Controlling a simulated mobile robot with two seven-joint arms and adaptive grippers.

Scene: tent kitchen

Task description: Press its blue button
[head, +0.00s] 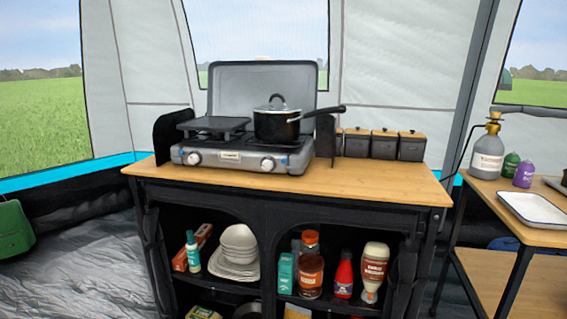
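A grey two-burner camping stove (230,157) with its lid raised stands on the wooden top of the black kitchen unit. Its front panel has a left knob (193,158) and a right knob (268,164), with a label between them. Small bluish marks show near the knobs, but they are too small to tell whether one is a button. A black pot (277,127) with a lid sits on the right burner, its handle pointing right. A flat dark plate (213,124) covers the left burner. Neither of my grippers is in view.
The wooden top (380,180) is clear in front and to the right of the stove. Several dark canisters (384,145) stand at its back right. Bottles and dishes fill the shelves below. A side table with a white tray (535,209) stands at right.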

